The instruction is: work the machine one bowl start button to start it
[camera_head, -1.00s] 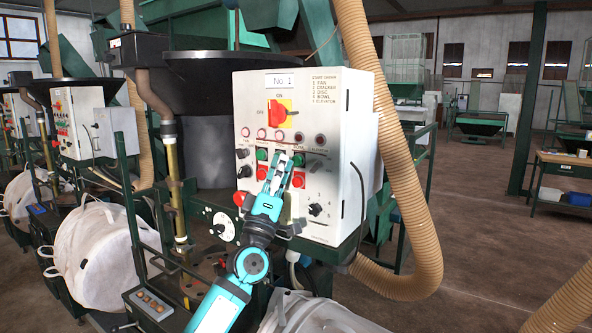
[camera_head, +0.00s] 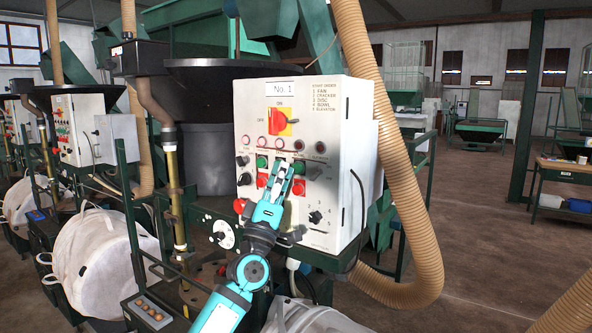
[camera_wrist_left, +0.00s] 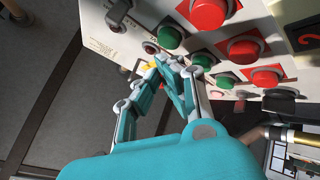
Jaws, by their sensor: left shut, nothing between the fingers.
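The white machine one control panel (camera_head: 345,130) is marked "No. 1" and lists a start order in which bowl is fourth. Below a row of round lamps is a row of green buttons with red ones under them. A green button (camera_head: 298,166), apparently below the fourth lamp, shows just right of my left fingertips. My left gripper (camera_head: 284,164) is shut and empty, in front of the panel, and hides part of the button rows. The left wrist view shows its fingertips (camera_wrist_left: 178,70) near green buttons (camera_wrist_left: 201,61); contact cannot be told. My right gripper is not in view.
A red rotary switch (camera_head: 278,121) on a yellow plate sits above the lamps. Black knobs (camera_head: 243,170) are on the panel's left side. A tan hose (camera_head: 400,170) hangs right of the panel. White bulk bags (camera_head: 88,262) stand at left.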

